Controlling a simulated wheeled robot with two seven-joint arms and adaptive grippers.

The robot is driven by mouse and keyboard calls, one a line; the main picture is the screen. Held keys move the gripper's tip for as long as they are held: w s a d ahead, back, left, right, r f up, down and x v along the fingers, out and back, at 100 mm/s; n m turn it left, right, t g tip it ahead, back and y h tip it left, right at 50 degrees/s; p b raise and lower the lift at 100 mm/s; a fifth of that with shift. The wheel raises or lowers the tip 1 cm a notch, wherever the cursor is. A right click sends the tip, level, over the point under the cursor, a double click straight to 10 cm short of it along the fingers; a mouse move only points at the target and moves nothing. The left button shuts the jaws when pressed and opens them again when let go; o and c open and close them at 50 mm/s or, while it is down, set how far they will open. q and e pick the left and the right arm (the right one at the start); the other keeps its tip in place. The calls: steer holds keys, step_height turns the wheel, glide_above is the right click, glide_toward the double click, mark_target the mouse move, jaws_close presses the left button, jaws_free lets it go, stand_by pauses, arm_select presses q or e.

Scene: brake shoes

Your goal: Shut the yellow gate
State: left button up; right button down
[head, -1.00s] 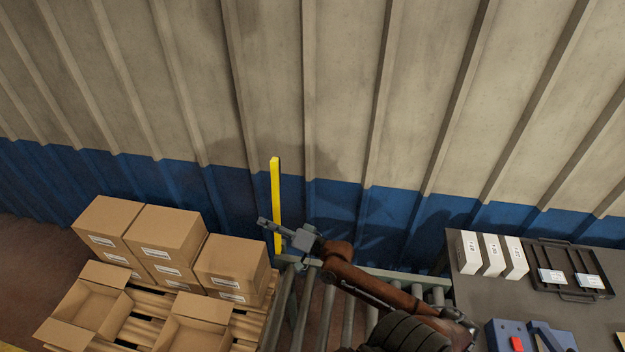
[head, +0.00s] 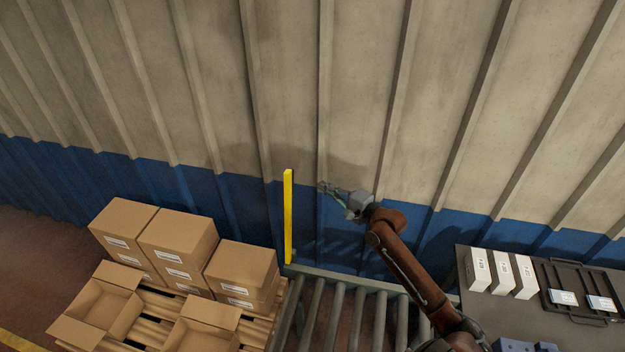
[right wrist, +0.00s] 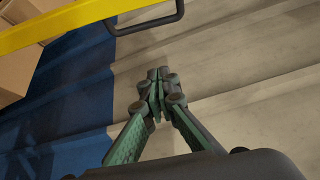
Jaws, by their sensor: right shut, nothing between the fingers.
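The yellow gate (head: 288,217) shows in the head view as an upright yellow bar at the far left end of the roller conveyor. In the right wrist view the yellow bar (right wrist: 75,24) crosses the top left, with a dark loop handle (right wrist: 150,22) on it. My right gripper (head: 325,187) is shut and empty, raised to the right of the bar's upper part and apart from it in the head view. In the right wrist view its fingertips (right wrist: 158,75) meet below the handle, not touching it. My left gripper is not in view.
The roller conveyor (head: 338,310) lies below the gate. Cardboard boxes (head: 175,245) stand on a pallet to its left. A grey table (head: 510,310) with white boxes (head: 501,270) and a dark tray (head: 575,300) is on the right. A ribbed wall (head: 360,100) stands behind.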

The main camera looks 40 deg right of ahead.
steer(key=w+a+p, duration=0.1)
steer(key=w+a, duration=0.1)
steer(key=w, duration=0.8)
steer(key=s+a+p, duration=0.2)
steer(key=a, duration=0.1)
steer(key=shift+s+a+f, duration=0.1)
steer(key=shift+f, duration=0.1)
